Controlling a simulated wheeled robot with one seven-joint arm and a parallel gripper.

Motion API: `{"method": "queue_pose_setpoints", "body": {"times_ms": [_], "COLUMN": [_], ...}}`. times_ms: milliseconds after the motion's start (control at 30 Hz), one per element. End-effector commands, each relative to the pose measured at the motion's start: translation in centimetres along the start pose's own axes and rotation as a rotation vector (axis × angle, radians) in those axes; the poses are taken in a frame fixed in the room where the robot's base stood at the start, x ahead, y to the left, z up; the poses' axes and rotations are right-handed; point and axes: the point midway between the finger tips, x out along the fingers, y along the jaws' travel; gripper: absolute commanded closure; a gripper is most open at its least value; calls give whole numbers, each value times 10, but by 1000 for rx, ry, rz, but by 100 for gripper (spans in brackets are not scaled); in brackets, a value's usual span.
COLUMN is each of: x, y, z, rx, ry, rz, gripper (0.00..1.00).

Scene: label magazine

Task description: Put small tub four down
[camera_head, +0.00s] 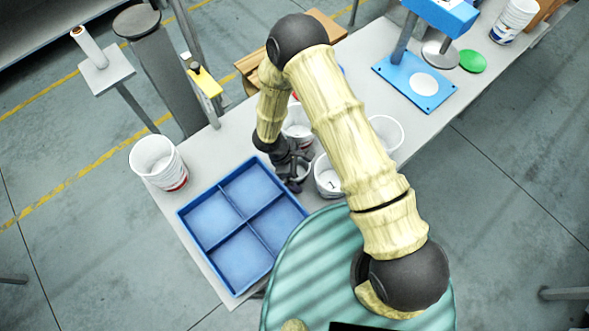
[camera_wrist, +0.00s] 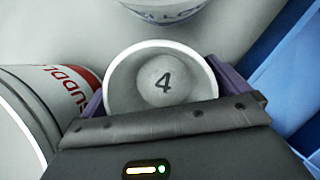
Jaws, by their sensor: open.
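Small tub four (camera_wrist: 163,85) is a white tub with a black 4 on its inside bottom. In the wrist view it sits between the two purple fingers of my gripper (camera_wrist: 165,95). The fingers are open, one on each side of the tub; I cannot tell whether they touch it. In the head view my gripper (camera_head: 292,180) points down at the table just right of the blue tray, and the tub's rim (camera_head: 304,171) shows only partly beside it. The tub appears to stand on the table, outside the tray.
The blue divided tray (camera_head: 243,222) is empty. A tub marked 1 (camera_head: 328,184) is close to the right of my gripper. Other white tubs stand behind (camera_head: 298,124), to the right (camera_head: 386,130) and at the left table edge (camera_head: 158,158). A red-lettered tub (camera_wrist: 40,105) crowds the left finger.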

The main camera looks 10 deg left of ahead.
Motion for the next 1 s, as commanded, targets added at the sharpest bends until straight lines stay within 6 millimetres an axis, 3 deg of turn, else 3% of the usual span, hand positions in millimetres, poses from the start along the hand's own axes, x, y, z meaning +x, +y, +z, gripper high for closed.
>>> {"method": "queue_pose_setpoints", "body": {"times_ms": [33,200,233,667,1000], "x": [0,0,0,-3,-38], "y": [0,0,0,0,1], "z": [0,0,0,1,15], "rx": [0,0,0,0,2], "ry": [0,0,0,1,3], "rz": [0,0,0,0,4], "gripper": [2,35,37,41,41]}}
